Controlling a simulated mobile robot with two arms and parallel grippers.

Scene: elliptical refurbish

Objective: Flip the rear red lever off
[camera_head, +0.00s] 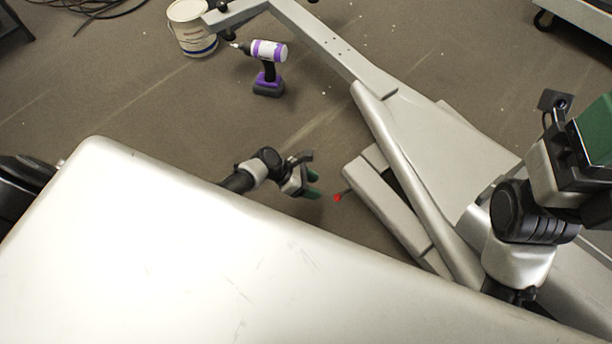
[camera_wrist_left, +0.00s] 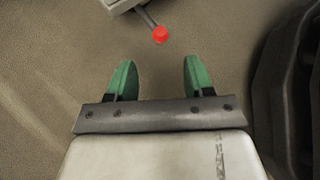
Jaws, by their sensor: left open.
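The red lever (camera_head: 337,197) is a short rod with a red tip at the near left end of a grey machine leg (camera_head: 385,205) in the head view. In the left wrist view the red tip (camera_wrist_left: 160,34) is beyond the fingertips, roughly centred between them and apart from both. In the left wrist view my left gripper (camera_wrist_left: 154,78) is open and empty. My right arm is at the right of the head view; its fingertips cannot be made out.
A large pale panel (camera_head: 150,250) fills the lower left, close to my left arm. A grey metal frame (camera_head: 430,135) runs diagonally behind the lever. A purple and white drill (camera_head: 268,65) and a white bucket (camera_head: 190,28) stand on the floor.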

